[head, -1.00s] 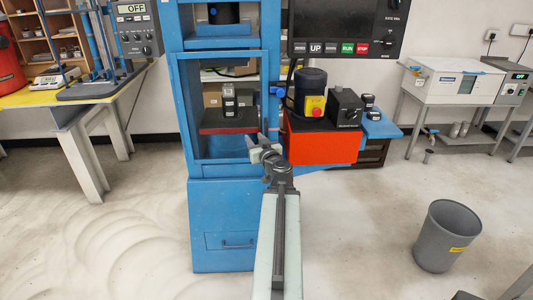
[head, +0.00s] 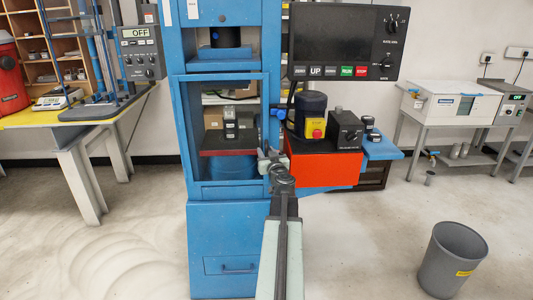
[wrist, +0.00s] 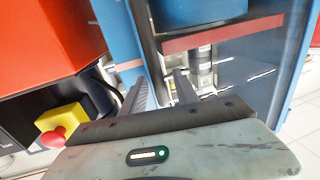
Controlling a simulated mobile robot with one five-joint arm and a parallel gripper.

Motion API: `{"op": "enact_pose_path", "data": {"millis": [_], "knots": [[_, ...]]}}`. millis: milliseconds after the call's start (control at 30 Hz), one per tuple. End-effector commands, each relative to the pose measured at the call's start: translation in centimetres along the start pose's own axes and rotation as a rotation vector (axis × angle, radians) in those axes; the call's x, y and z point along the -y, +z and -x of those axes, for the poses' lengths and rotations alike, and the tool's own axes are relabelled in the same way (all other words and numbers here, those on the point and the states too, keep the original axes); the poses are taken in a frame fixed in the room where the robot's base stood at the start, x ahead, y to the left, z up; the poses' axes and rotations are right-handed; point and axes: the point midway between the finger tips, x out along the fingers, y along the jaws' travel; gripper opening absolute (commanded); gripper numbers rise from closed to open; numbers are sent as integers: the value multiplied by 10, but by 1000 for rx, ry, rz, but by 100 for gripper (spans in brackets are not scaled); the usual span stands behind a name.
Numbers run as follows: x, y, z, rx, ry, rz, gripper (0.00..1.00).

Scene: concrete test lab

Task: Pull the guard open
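The guard (head: 227,77) is a blue rectangular frame on the front of the blue press; it looks closed, and the press interior shows through it. A small blue part with a dark stem (head: 278,113) sticks out at its right edge. My gripper (head: 268,156) is at the lower right edge of the guard, below that part.
A red-orange box (head: 322,167) with a yellow and red stop button (head: 315,128) stands close to the right of my gripper. A black control panel (head: 345,42) hangs above. A grey bin (head: 453,260) stands at lower right. The floor at left is clear.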

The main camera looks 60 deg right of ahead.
Motion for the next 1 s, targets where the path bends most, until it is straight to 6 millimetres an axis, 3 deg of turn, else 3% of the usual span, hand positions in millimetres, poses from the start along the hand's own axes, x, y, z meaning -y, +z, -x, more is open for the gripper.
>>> {"op": "enact_pose_path", "data": {"millis": [100,233,1000], "knots": [[0,0,1,0,0,0,33],[0,0,1,0,0,0,0],[1,0,1,0,-3,0,0]]}}
